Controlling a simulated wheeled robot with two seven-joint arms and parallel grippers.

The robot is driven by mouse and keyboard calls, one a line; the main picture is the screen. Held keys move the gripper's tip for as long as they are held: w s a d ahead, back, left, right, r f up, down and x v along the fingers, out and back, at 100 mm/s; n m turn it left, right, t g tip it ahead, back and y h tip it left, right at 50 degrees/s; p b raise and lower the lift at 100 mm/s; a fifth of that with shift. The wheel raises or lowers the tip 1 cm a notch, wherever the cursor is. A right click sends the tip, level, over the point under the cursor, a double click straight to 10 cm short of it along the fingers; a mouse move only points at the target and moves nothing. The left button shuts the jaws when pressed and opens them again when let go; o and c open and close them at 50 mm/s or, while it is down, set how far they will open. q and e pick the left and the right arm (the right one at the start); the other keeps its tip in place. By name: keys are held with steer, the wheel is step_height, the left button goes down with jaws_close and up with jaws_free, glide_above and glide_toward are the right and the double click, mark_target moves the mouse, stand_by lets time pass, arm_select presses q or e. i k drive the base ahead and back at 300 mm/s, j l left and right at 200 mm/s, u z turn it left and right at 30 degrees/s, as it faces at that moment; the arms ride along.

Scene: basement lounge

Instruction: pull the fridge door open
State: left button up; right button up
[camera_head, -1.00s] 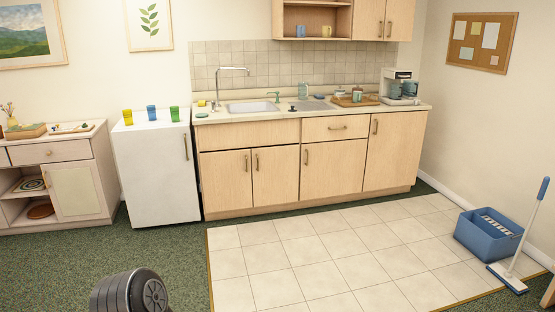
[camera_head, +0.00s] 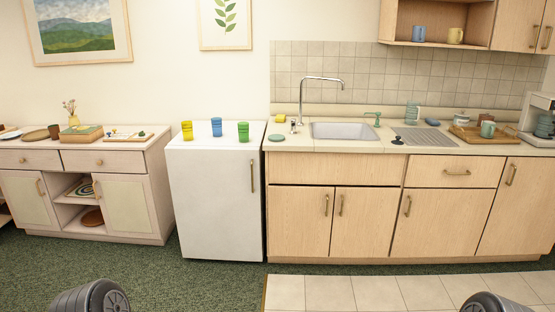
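The small white fridge (camera_head: 215,205) stands on the floor between the sideboard and the kitchen counter. Its front door looks closed. A vertical brass-coloured handle (camera_head: 253,176) is on the right side of the door, near the top. Yellow (camera_head: 187,131), blue (camera_head: 217,127) and green (camera_head: 243,132) cups stand on the fridge top. Dark rounded parts of my own body show at the bottom left and bottom right. Neither of my grippers is in view.
A pale sideboard (camera_head: 139,208) is close on the fridge's left. The wooden counter cabinets (camera_head: 300,222) are close on its right. Green carpet (camera_head: 190,285) in front of the fridge is clear, with pale floor tiles (camera_head: 375,293) to the right.

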mark_target(216, 192)
steer(key=i+j, duration=0.1)
steer(key=i, duration=0.35)
steer(key=i+j, duration=0.1)
steer(key=i, duration=0.3)
steer(key=i+j, duration=0.1)
steer(key=i, duration=0.35)
steer(key=i+j+z, duration=1.1)
steer(key=j+z, duration=0.15)
steer(key=j, duration=0.2)
